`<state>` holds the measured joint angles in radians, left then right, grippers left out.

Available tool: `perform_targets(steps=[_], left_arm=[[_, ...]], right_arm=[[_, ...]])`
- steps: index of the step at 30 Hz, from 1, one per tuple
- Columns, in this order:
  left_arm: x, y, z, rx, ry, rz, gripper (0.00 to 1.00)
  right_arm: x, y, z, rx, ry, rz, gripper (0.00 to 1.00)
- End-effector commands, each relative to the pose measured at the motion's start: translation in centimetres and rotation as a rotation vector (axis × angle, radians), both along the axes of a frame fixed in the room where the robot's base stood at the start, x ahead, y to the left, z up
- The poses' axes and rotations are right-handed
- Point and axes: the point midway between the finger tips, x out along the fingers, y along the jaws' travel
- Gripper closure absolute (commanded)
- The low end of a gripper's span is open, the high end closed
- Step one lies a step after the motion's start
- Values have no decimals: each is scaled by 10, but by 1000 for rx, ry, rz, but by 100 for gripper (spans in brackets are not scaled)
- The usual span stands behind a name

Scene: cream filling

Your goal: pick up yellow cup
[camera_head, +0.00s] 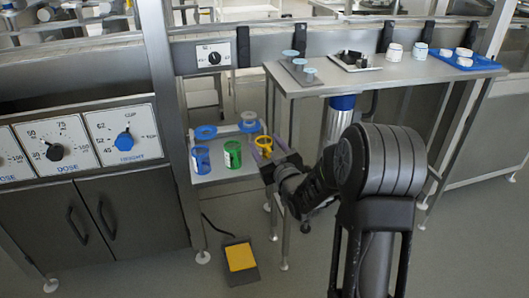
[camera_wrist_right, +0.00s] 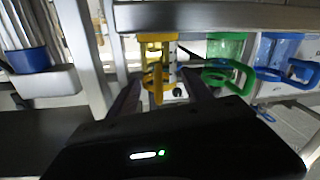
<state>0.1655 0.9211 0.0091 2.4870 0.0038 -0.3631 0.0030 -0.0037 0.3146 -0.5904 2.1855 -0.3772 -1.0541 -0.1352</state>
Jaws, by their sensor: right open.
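The yellow cup (camera_head: 264,143) stands on a small steel stand, at the right end of a row of cups in the head view. In the right wrist view the yellow cup (camera_wrist_right: 157,62) appears with its handle toward me, between the fingers. My right gripper (camera_wrist_right: 163,88) is open around or just short of the cup's handle; I cannot tell whether it touches. In the head view my right gripper (camera_head: 277,165) reaches the cup from the right and is partly hidden by its own arm. My left gripper is not in view.
A green cup (camera_head: 232,154) and a blue cup (camera_head: 201,160) stand left of the yellow one. The steel stand's shelf (camera_head: 222,174) is small. A steel table (camera_head: 400,72) holds jars and a blue tray (camera_head: 466,58). A yellow pedal (camera_head: 240,257) lies on the floor.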

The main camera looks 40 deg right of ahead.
Motion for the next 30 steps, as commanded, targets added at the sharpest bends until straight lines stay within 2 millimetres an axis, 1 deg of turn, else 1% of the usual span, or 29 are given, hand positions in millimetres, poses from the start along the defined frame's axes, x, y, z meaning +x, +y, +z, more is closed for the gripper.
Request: perform_targets(steps=[8,27,29,30], left_arm=[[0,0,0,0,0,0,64],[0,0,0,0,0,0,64],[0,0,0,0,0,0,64],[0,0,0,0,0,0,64]], right_arm=[[0,0,0,0,0,0,43],[0,0,0,0,0,0,95],[0,0,0,0,0,0,100],[0,0,0,0,-1,0,100]])
